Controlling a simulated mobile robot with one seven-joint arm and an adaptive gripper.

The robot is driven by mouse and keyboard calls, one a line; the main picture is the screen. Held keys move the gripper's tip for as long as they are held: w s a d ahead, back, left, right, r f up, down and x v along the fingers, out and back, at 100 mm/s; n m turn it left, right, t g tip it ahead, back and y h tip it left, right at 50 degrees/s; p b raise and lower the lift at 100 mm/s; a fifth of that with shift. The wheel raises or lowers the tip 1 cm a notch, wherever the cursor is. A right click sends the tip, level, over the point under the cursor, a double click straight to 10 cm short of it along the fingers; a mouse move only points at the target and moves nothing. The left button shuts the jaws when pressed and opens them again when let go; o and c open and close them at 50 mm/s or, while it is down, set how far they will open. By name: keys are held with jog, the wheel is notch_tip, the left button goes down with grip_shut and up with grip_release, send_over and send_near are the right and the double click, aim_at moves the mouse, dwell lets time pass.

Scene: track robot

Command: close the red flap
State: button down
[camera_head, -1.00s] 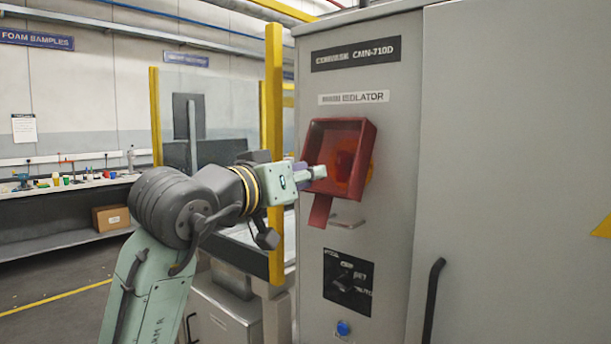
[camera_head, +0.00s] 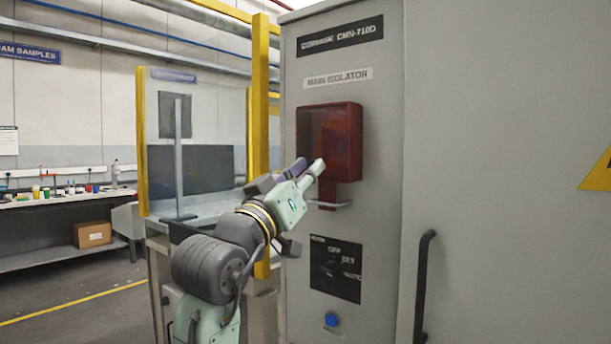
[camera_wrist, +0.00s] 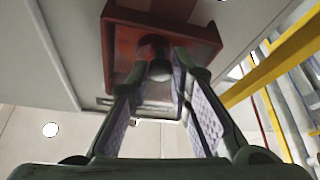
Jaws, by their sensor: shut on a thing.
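The red flap (camera_head: 325,135) is a dark red, see-through panel that now covers the front of the red box on the grey cabinet, under the MAIN ISOLATOR label. I cannot tell whether its edge lies fully flush. My gripper (camera_head: 312,170) is at the flap's lower left edge. In the wrist view the red box shows above my gripper (camera_wrist: 160,72), with its fingers on both sides of a dark round knob (camera_wrist: 154,48). The fingers hide part of the flap's lower edge.
A small metal handle (camera_head: 330,204) sticks out just below the box. Lower on the cabinet are a black switch panel (camera_head: 336,285) and a blue button (camera_head: 332,319). A yellow post (camera_head: 260,100) stands close left of the cabinet. A black door handle (camera_head: 424,285) is at right.

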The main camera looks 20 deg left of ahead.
jog(key=c, duration=1.5)
grip_release()
jog(key=shift+w, duration=0.1)
jog(key=shift+o, duration=0.2)
jog(key=v, duration=1.2)
